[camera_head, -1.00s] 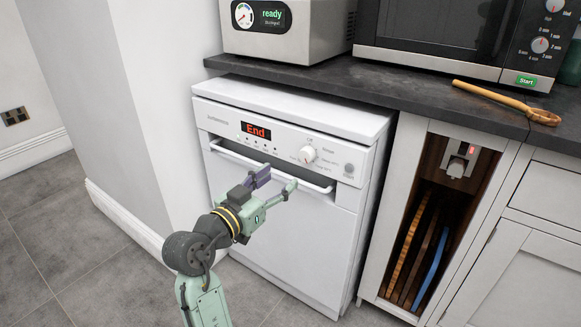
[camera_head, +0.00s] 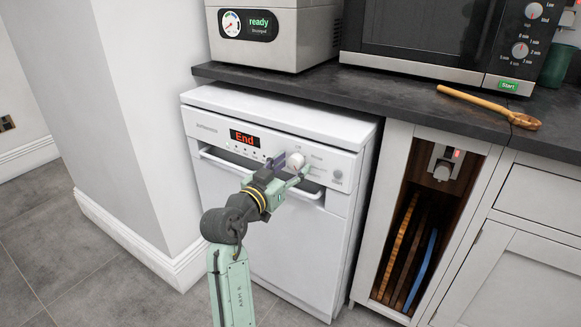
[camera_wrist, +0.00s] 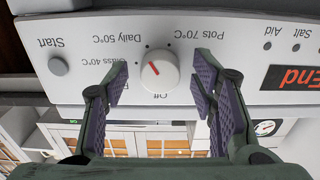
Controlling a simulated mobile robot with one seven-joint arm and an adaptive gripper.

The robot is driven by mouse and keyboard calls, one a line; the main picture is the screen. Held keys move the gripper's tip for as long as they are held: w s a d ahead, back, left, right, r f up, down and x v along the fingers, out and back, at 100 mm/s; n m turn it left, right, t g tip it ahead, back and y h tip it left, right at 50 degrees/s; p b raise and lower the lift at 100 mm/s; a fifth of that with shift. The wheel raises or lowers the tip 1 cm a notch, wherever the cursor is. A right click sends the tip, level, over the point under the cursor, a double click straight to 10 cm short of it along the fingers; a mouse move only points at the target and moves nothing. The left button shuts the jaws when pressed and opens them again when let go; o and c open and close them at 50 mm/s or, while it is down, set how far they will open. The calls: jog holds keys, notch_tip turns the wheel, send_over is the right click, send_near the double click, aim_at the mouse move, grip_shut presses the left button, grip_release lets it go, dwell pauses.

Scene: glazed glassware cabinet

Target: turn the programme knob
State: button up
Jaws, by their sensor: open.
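The programme knob (camera_head: 295,161) is a round white dial on the control panel of the white dishwasher (camera_head: 190,130). In the wrist view the knob (camera_wrist: 160,74) appears upside down with a red pointer line, between the labels Daily 50°C and Pots 70°C, with Off below it. My gripper (camera_head: 285,168) is open in front of the panel. In the wrist view its purple-padded fingers (camera_wrist: 160,82) stand on either side of the knob, with gaps on both sides. Whether the fingertips reach the panel is unclear. The red display (camera_head: 245,138) reads End.
The dishwasher's handle bar (camera_head: 222,163) runs just below the panel, close to my gripper. A start button (camera_wrist: 58,66) sits beside the knob. The dark worktop (camera_head: 400,101) above carries a microwave (camera_head: 420,30) and a wooden spoon (camera_head: 490,107).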

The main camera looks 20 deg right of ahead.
jog(key=shift+c, duration=0.4)
jog(key=c, duration=1.1)
jog(key=shift+o, duration=0.2)
